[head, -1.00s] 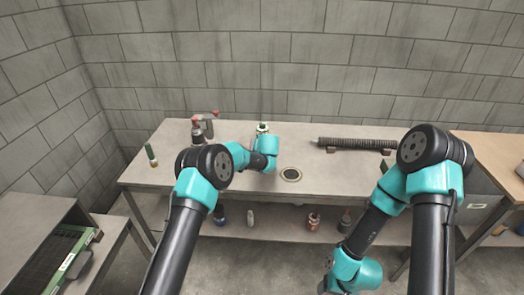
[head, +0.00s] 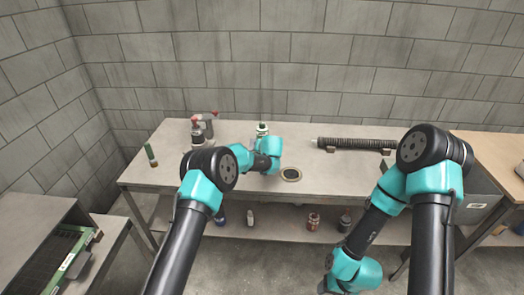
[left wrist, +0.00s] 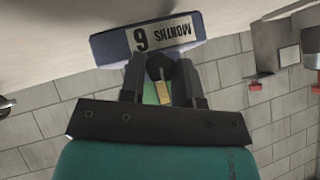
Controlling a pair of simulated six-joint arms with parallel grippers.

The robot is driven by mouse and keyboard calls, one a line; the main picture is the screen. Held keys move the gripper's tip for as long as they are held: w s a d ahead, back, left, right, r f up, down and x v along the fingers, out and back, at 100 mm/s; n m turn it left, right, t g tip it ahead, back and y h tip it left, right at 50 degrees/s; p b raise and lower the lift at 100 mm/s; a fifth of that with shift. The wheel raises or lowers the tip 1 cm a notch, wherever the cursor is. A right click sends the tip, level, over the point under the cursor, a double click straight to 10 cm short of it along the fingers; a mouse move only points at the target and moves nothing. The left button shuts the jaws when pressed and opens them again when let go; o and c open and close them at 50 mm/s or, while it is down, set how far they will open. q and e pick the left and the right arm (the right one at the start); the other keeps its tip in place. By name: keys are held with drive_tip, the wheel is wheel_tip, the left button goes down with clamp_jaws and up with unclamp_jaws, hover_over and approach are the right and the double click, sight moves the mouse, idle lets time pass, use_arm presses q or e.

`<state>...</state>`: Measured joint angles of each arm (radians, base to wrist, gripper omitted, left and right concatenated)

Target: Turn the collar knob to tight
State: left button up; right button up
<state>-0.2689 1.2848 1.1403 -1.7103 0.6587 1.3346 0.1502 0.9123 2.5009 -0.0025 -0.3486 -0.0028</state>
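In the left wrist view my left gripper (left wrist: 166,80) has its two dark fingers apart. A small dark round piece with a brass-coloured tip (left wrist: 165,89) shows between them; I cannot tell if they touch it or if it is the collar knob. In the head view my left wrist hides the left gripper, near a green and white bottle (head: 262,130). A dark ribbed tube (head: 352,143) lies on supports on the bench (head: 230,155), to the right. No collar knob is clearly identifiable there. My right arm hangs low at the right, and its gripper is out of view.
A round ringed opening (head: 290,174) is in the bench top. A red and grey spray bottle (head: 204,124) and a green cylinder (head: 150,154) stand at the left. Several small bottles stand on the lower shelf.

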use_arm(q)
drive_tip(key=o, duration=0.4)
drive_tip(key=shift+s+r, duration=0.1)
drive_tip(key=v, duration=1.7)
